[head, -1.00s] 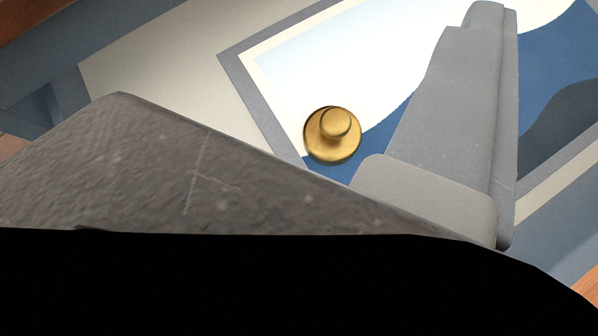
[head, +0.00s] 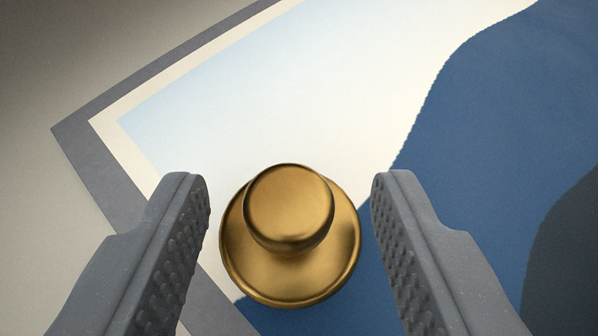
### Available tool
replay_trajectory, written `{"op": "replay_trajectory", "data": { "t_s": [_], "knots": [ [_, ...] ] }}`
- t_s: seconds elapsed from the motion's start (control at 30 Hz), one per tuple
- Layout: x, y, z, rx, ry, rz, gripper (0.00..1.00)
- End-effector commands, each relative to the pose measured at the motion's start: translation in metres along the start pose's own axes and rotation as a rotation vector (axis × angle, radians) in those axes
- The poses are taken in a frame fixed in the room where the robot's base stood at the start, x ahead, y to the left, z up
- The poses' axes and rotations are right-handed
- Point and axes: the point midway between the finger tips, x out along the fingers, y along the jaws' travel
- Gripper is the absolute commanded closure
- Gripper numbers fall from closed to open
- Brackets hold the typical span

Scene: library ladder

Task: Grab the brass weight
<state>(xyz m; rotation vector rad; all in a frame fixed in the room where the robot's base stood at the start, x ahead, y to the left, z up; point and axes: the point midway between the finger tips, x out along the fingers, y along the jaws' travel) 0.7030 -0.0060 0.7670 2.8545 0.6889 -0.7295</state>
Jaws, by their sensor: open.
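The brass weight (head: 289,225) is a round gold-coloured piece with a wide base and a knob on top. It stands on a flat picture or print (head: 300,110) with pale and blue areas, near its lower left border. My gripper (head: 290,190) is open, with one grey studded finger on each side of the weight. A gap shows between each finger and the weight, so neither appears to touch it. The fingers' lower parts run out of the frame at the bottom.
The print has a grey and cream border (head: 85,140) and blue and dark shapes at the right (head: 480,110). A plain beige surface (head: 40,210) lies to the left. No other loose object shows near the weight.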

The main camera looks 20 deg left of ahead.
Motion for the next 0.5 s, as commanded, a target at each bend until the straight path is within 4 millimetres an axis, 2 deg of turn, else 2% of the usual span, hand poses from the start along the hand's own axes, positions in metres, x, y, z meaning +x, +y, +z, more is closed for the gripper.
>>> {"op": "replay_trajectory", "data": {
  "t_s": [0.03,0.13,0.37,0.43,0.5],
  "knots": [
    [0.01,-0.001,0.002,-0.001,0.0,-0.002,0.54],
    [0.02,-0.001,0.001,-0.001,0.001,-0.001,0.54],
    [0.021,0.001,0.0,0.001,0.0,0.001,0.54],
    [0.021,0.001,0.0,0.001,0.0,0.001,0.68],
    [0.021,0.001,0.0,0.001,0.0,0.002,0.87]
  ]
}}
